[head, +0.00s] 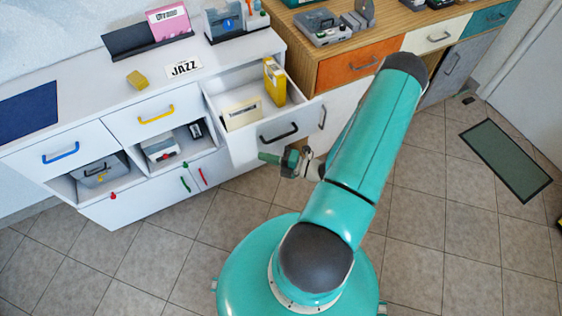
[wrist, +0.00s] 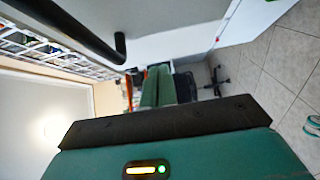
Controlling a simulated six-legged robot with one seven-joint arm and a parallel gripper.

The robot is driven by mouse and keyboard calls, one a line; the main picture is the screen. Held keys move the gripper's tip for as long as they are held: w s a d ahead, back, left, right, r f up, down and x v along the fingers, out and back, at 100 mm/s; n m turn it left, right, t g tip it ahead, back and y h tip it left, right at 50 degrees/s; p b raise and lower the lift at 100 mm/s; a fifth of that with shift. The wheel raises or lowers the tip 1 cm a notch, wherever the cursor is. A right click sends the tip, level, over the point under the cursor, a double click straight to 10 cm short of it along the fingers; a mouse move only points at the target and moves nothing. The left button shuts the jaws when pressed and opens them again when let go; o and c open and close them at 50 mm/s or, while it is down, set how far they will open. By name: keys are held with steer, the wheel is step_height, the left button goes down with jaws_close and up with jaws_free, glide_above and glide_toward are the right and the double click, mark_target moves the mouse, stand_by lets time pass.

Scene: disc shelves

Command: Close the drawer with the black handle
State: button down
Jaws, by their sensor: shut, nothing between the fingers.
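The white drawer (head: 246,145) with the black handle (head: 279,133) stands pulled out from the white cabinet in the head view. A yellow case (head: 274,82) and a cream case (head: 241,114) stand inside it. My gripper (head: 262,157) is shut and empty, just below and in front of the black handle. I cannot tell whether it touches the drawer front. In the wrist view my shut fingers (wrist: 157,86) point ahead, and the black handle (wrist: 75,28) crosses the upper left, apart from the fingers.
Drawers with a yellow handle (head: 156,114) and a blue handle (head: 60,153) are shut on the left. An orange drawer (head: 357,63) belongs to the wooden cabinet at right. A dark green mat (head: 505,159) lies on the tiled floor. Floor left of my base is clear.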

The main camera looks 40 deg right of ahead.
mark_target(251, 146)
steer(key=shift+w+d, duration=0.3)
steer(key=shift+w, duration=0.5)
steer(key=shift+w+d, duration=0.25)
steer(key=shift+w, duration=0.55)
